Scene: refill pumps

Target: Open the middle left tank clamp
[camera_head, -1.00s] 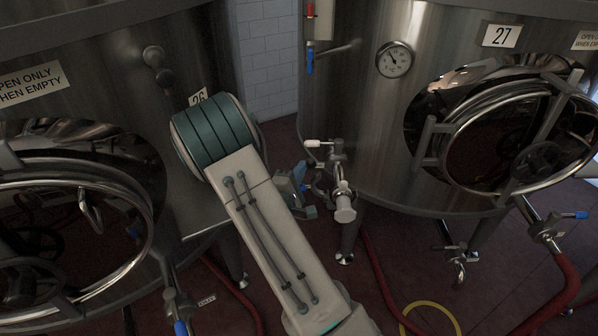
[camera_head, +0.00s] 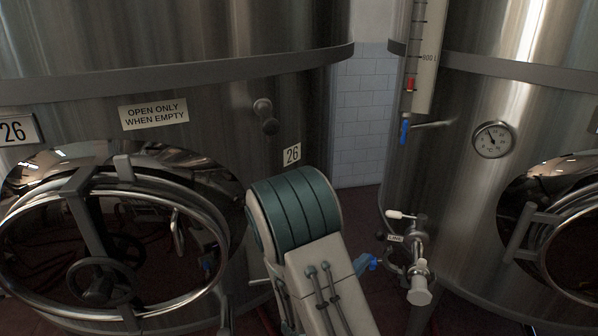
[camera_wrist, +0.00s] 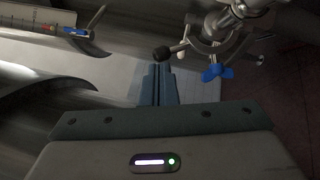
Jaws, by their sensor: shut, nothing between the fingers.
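A steel valve and pipe assembly (camera_head: 418,270) stands at the left side of the right tank, with a white-tipped handle (camera_head: 400,215). In the wrist view, the steel fittings (camera_wrist: 240,25) at the upper right carry a bright blue wing nut (camera_wrist: 217,72), seemingly part of a clamp. A dark round knob (camera_wrist: 162,54) on a short rod is just ahead of my fingertips; I cannot tell if they touch. My gripper (camera_wrist: 157,68) is shut and empty, left of the wing nut. In the head view my arm largely hides the gripper, and the clamp shows only small.
Tank 26 has a round manway (camera_head: 116,310) at left and a steel knob (camera_head: 265,115). The right tank has a pressure gauge (camera_head: 493,140) and a level gauge (camera_head: 425,55) with a blue-handled valve (camera_head: 404,131). A narrow gap with a tiled wall (camera_head: 360,125) separates the tanks.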

